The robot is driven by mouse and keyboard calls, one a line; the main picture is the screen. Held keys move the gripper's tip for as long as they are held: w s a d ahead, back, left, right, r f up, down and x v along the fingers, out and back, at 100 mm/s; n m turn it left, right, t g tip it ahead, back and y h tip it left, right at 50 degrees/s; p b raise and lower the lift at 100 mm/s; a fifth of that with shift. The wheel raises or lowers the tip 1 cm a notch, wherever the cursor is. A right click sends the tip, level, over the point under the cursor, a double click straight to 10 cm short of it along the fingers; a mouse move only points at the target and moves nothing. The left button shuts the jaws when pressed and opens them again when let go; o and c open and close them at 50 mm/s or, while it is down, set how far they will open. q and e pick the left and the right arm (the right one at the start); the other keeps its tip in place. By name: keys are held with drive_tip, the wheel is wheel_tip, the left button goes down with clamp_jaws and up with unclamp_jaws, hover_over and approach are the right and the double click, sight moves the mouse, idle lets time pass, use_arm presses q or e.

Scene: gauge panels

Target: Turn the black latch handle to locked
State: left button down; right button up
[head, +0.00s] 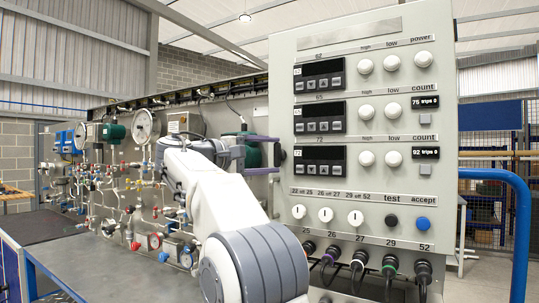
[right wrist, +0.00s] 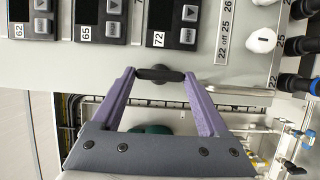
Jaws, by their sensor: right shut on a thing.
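The black latch handle (right wrist: 160,74) is a short bar on the edge of the grey gauge panel (right wrist: 120,54), near the controller marked 72. In the right wrist view it lies level, crosswise between the fingertips. My right gripper (right wrist: 160,76) has purple fingers, one at each end of the bar, and is shut on it. In the head view my right gripper (head: 276,155) reaches the panel's left edge, its fingers one above the other; the handle is hardly visible there. No locked or unlocked mark can be read. My left gripper is not in view.
The panel carries white knobs (head: 366,110), a black button (head: 391,221) and a blue button (head: 423,223). Black cable plugs (head: 359,260) stick out below. A board of pipes and gauges (head: 146,126) stands behind on the left. A blue rail (head: 520,210) is at the right.

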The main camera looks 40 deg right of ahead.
idle(0.4)
drive_tip(key=o, duration=1.2)
drive_tip(key=shift+o, duration=0.2)
drive_tip(key=a, duration=1)
drive_tip(key=shift+a, duration=0.3)
drive_tip(key=shift+w, duration=0.1)
drive_tip(key=a+f+n+t+y, duration=0.4)
drive_tip(key=a+f, duration=0.3)
drive_tip(key=f, duration=0.4)
drive_tip(key=a+f+n+t+y, duration=0.2)
drive_tip(key=a+f+n+y, duration=0.4)
drive_tip(key=f, duration=0.5)
drive_tip(key=s+a+f+m+g+y, duration=0.1)
drive_tip(key=s+a+f+g+y, duration=0.1)
drive_tip(key=s+f, duration=0.5)
drive_tip(key=s+a+f+g+y+p, duration=0.1)
drive_tip(key=s+a+f+g+y, duration=0.1)
drive_tip(key=s+a+f+y, duration=0.2)
drive_tip(key=s+a+f+m+g+y, duration=0.1)
drive_tip(key=s+a+f+g+y, duration=0.1)
drive_tip(key=s+a+f, duration=0.5)
drive_tip(key=s+f+y, duration=0.1)
drive_tip(key=s+f, duration=0.3)
drive_tip(key=s, duration=0.6)
drive_tip(key=shift+s+a+f+m+p, duration=0.15)
drive_tip(key=shift+s+a+m+p, duration=0.05)
drive_tip(key=shift+m+p, duration=0.15)
